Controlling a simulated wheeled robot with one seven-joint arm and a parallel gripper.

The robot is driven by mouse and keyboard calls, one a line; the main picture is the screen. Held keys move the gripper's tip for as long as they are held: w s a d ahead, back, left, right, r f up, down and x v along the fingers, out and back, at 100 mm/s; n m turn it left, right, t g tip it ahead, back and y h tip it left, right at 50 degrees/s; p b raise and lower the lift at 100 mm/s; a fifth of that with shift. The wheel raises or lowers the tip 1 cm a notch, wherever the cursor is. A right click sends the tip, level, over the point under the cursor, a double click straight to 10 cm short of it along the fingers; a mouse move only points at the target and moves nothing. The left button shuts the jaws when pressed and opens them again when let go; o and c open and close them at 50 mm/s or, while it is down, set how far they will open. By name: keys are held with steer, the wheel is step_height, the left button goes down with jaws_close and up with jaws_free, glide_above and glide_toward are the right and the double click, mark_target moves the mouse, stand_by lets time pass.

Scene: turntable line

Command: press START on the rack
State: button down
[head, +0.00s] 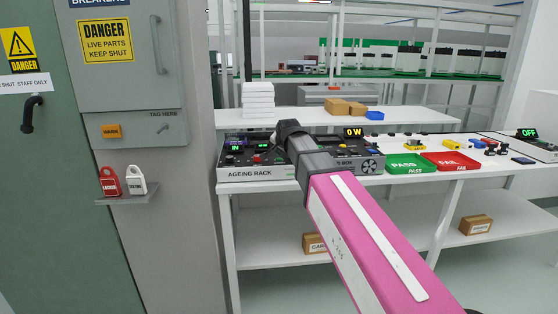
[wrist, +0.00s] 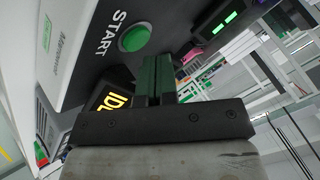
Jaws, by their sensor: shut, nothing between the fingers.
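The ageing rack (head: 249,174) is a low unit with a dark sloped top at the left end of the white bench. In the wrist view, the START button (wrist: 135,38) is a round green button in a pale ring, beside the word START. My gripper (wrist: 157,60) is shut and empty, its fingertips just below the button in the picture. Whether they touch it, I cannot tell. An amber display reading "IDL" (wrist: 115,98) is partly hidden by my gripper. In the head view my arm covers part of the rack, and I cannot make out START there.
A green PASS tray (head: 408,170) and a red FAIL tray (head: 446,169) lie right of the rack. A grey cabinet with a lock shelf (head: 128,201) stands at left. Cartons (head: 337,106) sit on the rear bench.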

mark_target(280, 159)
steer(key=shift+f, duration=0.3)
steer(key=shift+f, duration=0.35)
stand_by(0.6)
steer(key=shift+r, duration=0.8)
steer(key=shift+r, duration=2.5)
